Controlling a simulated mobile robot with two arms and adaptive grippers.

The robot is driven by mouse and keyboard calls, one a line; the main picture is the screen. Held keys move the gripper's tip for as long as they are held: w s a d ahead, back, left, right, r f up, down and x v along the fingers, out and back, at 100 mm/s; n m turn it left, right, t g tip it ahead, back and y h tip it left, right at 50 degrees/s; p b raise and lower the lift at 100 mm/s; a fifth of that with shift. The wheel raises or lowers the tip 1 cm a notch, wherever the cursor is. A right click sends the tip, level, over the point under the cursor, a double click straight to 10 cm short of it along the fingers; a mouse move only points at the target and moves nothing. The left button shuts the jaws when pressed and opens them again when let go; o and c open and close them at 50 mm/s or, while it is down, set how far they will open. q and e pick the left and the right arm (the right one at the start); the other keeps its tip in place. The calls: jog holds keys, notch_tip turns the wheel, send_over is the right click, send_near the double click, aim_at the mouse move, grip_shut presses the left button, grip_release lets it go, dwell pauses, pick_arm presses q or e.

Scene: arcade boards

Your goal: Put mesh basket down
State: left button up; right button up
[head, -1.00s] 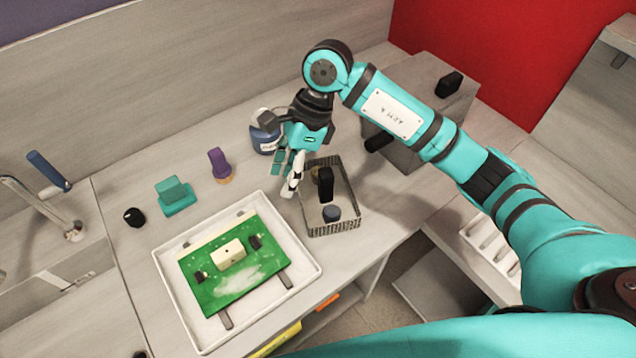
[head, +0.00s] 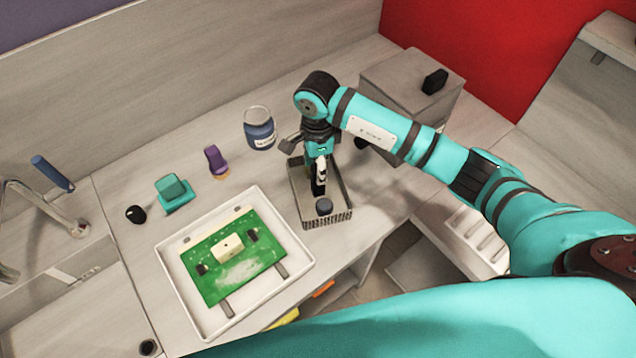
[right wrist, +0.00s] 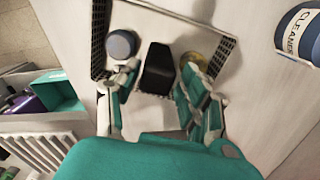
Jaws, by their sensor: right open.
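The mesh basket (head: 330,220) stands on the counter to the right of the white tray. Its dark wire walls also show in the right wrist view (right wrist: 99,40). In it are a black upright object (right wrist: 158,66), a blue-grey round object (head: 323,206) and a yellowish round object (right wrist: 194,62). My right gripper (head: 319,186) points down over the basket. In the right wrist view its open fingers are on either side of the black object, with gaps visible; it does not grip the basket rim. My left gripper is not in view.
The white tray (head: 209,329) holds a green board (head: 222,285). A blue cleaner jar (head: 260,134), a purple-handled brush (head: 215,160) and a teal block (head: 173,190) stand behind. A grey box (head: 400,85) stands back right. The counter's front edge is close to the basket.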

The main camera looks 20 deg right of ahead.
aim_at(306, 191)
jog(key=f+p, duration=0.2)
jog(key=f, duration=0.2)
jog(key=shift+s, duration=0.2)
jog(key=shift+f, duration=0.7)
grip_shut()
jog(key=shift+w, duration=0.1)
